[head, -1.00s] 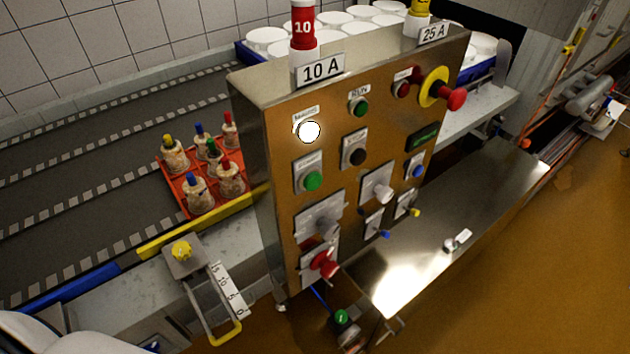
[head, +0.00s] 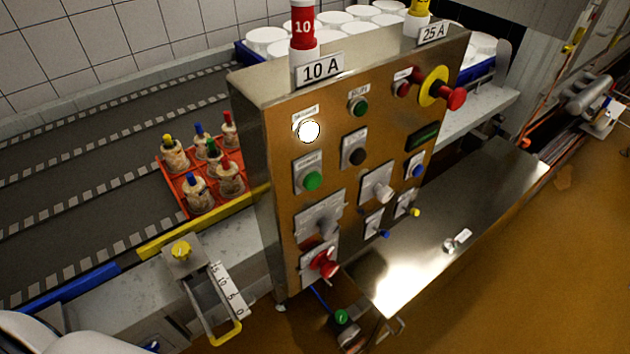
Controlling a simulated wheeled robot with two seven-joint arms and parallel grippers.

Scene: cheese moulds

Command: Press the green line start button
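A control panel (head: 285,180) with a brown metallic face stands in the middle of the head view. A green push button (head: 313,181) on a grey plate sits in its left column; the plate's label is too small to read. A smaller green button or lamp (head: 359,107) sits higher up, under a small label. Another green knob (head: 341,316) shows low down, below the panel. Neither gripper shows in the head view, and nothing touches the buttons.
The panel also bears a lit white lamp (head: 309,131), a black button (head: 357,157), a red mushroom button (head: 456,98) with a yellow collar, and a red knob (head: 325,264). A steel table (head: 480,220) stands right. An orange crate (head: 183,208) of bottles sits left.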

